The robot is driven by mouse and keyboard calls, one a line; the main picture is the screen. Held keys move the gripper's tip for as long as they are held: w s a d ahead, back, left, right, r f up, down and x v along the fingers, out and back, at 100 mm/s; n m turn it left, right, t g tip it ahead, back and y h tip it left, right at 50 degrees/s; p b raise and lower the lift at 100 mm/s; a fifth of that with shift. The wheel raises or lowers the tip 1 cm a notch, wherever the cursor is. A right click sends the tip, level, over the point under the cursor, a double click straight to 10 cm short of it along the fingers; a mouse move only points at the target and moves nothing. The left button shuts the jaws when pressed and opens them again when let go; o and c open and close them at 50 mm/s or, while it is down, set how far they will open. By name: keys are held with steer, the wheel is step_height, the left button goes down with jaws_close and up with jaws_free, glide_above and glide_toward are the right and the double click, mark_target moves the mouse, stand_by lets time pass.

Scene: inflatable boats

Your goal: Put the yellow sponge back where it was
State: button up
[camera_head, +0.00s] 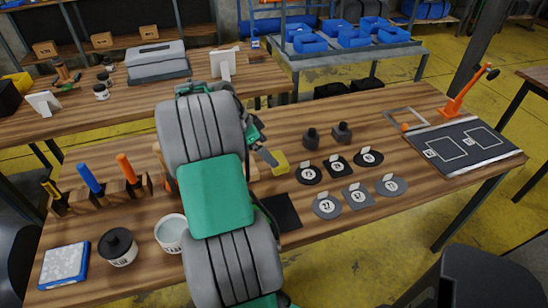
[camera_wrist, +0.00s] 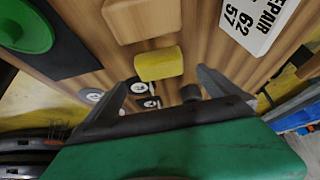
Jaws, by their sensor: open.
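The yellow sponge (camera_head: 280,163) lies on the wooden workbench (camera_head: 330,225), just beyond my gripper (camera_head: 264,155). In the wrist view the sponge (camera_wrist: 160,64) shows ahead of my open gripper (camera_wrist: 162,80), in line with the gap between the fingertips. The fingers do not appear to touch it. A tan block (camera_wrist: 140,18) lies close beside the sponge. My arm hides much of the middle of the bench in the head view.
A black mat (camera_head: 283,211) lies near the front edge; a green round thing (camera_wrist: 20,25) is on it. Round and square patches (camera_head: 326,206) and two dark weights (camera_head: 311,138) stand right. A bucket (camera_head: 171,232), black pot (camera_head: 118,246) and tool rack (camera_head: 100,196) stand left.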

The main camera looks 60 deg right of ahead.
steer(key=w+a+r+n+t, duration=0.1)
steer(key=w+a+r+n, duration=0.1)
steer(key=w+a+n, duration=0.3)
steer(key=w+a+r+n+t, duration=0.2)
steer(key=w+a+r+n, duration=0.1)
steer(key=a, duration=0.5)
steer(key=w+a+r+n+t, duration=0.1)
steer(key=w+a+r+n, duration=0.1)
steer(key=w+a+n, duration=0.3)
steer(key=s+a+f+n+t+y, duration=0.1)
steer(key=a+n, duration=0.6)
steer(key=a, duration=0.7)
steer(key=s+a+f+n+t+y, duration=0.2)
steer(key=s+a+n, duration=0.3)
steer(key=a, duration=0.9)
steer(key=shift+s+a+f+n+y, duration=0.2)
steer(key=shift+a+f+n+y, duration=0.3)
steer(key=shift+n, duration=0.6)
steer(key=shift+d+r, duration=0.1)
steer(key=shift+r, duration=0.1)
steer(key=shift+c, duration=0.2)
